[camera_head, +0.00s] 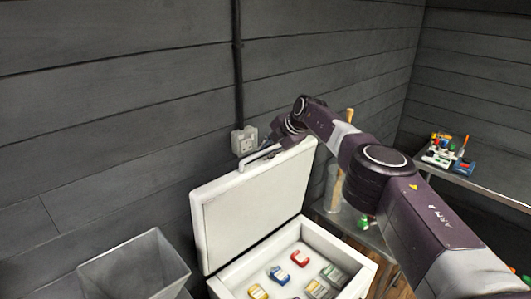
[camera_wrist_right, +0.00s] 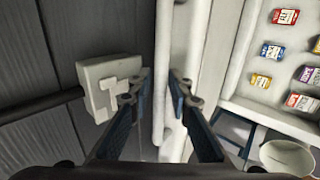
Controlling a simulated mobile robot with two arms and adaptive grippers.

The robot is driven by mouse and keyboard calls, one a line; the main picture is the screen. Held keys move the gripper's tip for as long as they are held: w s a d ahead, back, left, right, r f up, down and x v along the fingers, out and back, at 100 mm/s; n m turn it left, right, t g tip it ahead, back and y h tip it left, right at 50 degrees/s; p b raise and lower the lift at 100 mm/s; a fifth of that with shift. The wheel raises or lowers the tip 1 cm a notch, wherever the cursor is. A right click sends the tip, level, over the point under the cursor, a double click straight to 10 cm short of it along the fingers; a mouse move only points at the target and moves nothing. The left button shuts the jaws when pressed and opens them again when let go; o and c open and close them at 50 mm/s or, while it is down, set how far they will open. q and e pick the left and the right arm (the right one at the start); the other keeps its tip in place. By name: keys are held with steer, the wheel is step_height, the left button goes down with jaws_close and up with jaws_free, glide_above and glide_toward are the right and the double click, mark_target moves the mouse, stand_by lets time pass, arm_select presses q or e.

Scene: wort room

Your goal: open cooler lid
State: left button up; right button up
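The white cooler (camera_head: 335,245) stands open, with its lid (camera_head: 255,205) raised steeply at the back near the wall. A pale bar handle (camera_head: 260,157) runs along the lid's upper edge. My right gripper (camera_head: 287,133) is at that upper edge, close to the handle's right end. In the right wrist view my right gripper's fingers (camera_wrist_right: 158,88) are apart, with the handle bar (camera_wrist_right: 162,70) between them. The lid's edge (camera_wrist_right: 190,45) is by the right finger. I cannot tell whether either finger touches. My left gripper is not in view.
Several coloured packs (camera_head: 299,259) lie inside the cooler. A socket box (camera_head: 243,140) on the wall is close behind the lid. A grey bin (camera_head: 135,268) stands left of the cooler. A shelf (camera_head: 485,181) with small items is at the right.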

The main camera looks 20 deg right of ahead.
steer(key=shift+f, duration=0.1)
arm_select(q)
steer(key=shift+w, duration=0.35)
arm_select(e)
steer(key=shift+v, duration=1.15)
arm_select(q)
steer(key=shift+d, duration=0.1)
arm_select(e)
steer(key=v, duration=1)
